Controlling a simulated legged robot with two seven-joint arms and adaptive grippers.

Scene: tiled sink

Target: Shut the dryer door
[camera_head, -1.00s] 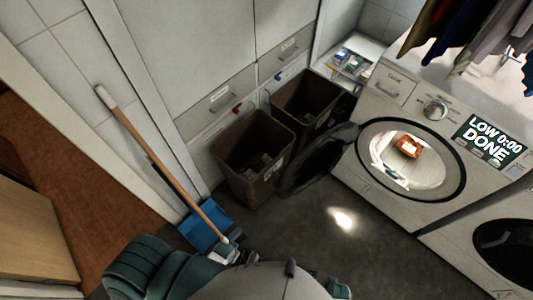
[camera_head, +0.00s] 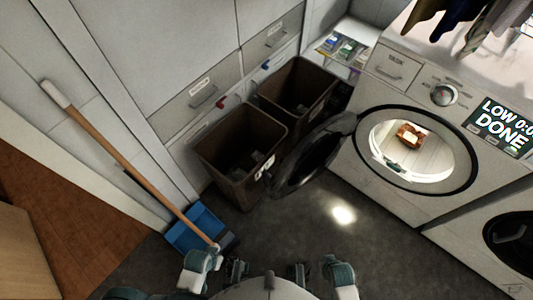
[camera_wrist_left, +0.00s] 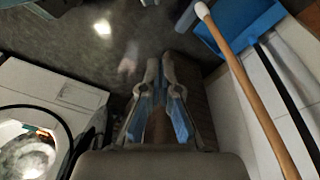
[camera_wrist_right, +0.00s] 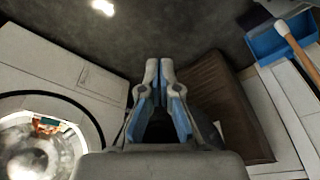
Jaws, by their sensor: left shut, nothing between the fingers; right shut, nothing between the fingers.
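The dryer (camera_head: 395,190) stands at the right in the head view, and its round opening shows a lit drum with an orange-brown item inside. Its dark round door (camera_head: 315,155) is open, swung out to the left of the opening. My left gripper (camera_head: 237,270) and right gripper (camera_head: 298,272) are low at the bottom edge, in front of my body and apart from the door. Both are shut and empty; their fingertips show close together in the left wrist view (camera_wrist_left: 160,62) and right wrist view (camera_wrist_right: 160,65). The dryer also shows at lower left in both wrist views.
Two brown bins (camera_head: 240,150) (camera_head: 298,90) stand left of the door, the nearer one close to it. A broom (camera_head: 130,155) leans over a blue dustpan (camera_head: 200,230). A second machine (camera_head: 500,235) is at right. Grey floor (camera_head: 370,245) before the dryer is clear.

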